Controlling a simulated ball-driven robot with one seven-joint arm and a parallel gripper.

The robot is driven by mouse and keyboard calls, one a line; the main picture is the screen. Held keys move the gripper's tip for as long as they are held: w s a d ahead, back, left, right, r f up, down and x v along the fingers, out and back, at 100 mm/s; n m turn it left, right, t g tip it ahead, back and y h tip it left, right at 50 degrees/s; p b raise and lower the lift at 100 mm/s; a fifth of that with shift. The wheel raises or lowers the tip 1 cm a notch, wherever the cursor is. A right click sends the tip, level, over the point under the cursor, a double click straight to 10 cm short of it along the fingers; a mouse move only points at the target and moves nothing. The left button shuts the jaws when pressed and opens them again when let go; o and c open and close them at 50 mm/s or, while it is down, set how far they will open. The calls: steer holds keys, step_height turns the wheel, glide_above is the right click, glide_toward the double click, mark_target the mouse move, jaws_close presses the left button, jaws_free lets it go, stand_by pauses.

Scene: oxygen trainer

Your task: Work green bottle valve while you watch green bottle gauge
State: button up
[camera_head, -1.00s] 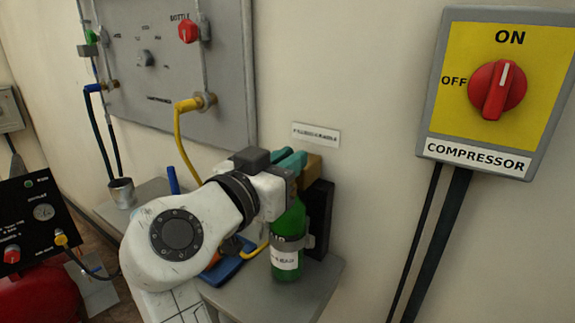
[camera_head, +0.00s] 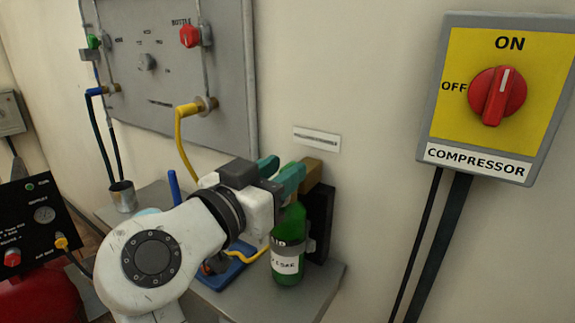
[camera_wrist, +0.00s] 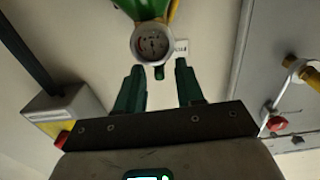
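The green bottle (camera_head: 290,222) stands upright on the grey shelf, held by a clamp band against a black bracket. In the head view my gripper (camera_head: 281,174) is at the bottle's top, its teal fingers apart and hiding the valve area. In the wrist view my gripper (camera_wrist: 160,82) is open, with a clear gap between the fingers. The green bottle's gauge (camera_wrist: 152,43), a round white-rimmed dial, lies just beyond the fingertips; its reading is too small to tell.
The grey shelf (camera_head: 318,295) also carries a metal cup (camera_head: 122,196) and a blue item. A yellow hose (camera_head: 183,150) hangs from the wall panel (camera_head: 150,105). The compressor switch (camera_head: 497,97) is on the wall at right. A black gauge box (camera_head: 38,225) stands at left.

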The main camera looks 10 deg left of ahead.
steer(key=v, duration=0.8)
steer(key=shift+r+p, duration=0.15)
steer(key=shift+p, duration=0.25)
stand_by(0.5)
